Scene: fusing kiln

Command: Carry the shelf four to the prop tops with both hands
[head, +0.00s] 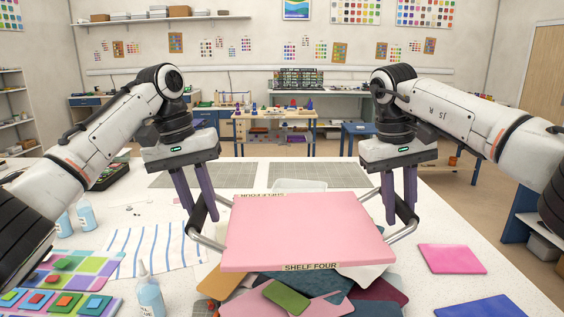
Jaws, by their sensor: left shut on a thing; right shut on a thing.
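The shelf four (310,230) is a flat pink slab with a "SHELF FOUR" label on its near edge and a metal handle at each side. It appears held roughly level above a pile of glass sheets. My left gripper (202,218) is shut on its left handle. My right gripper (402,220) is shut on its right handle. No prop tops can be made out in this view.
Loose coloured glass sheets (286,298) lie under and in front of the shelf. A pink sheet (451,259) and a blue sheet (484,307) lie at right. A glue bottle (149,293) stands at front left near a striped cloth (155,250). Grey mats (258,176) lie behind.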

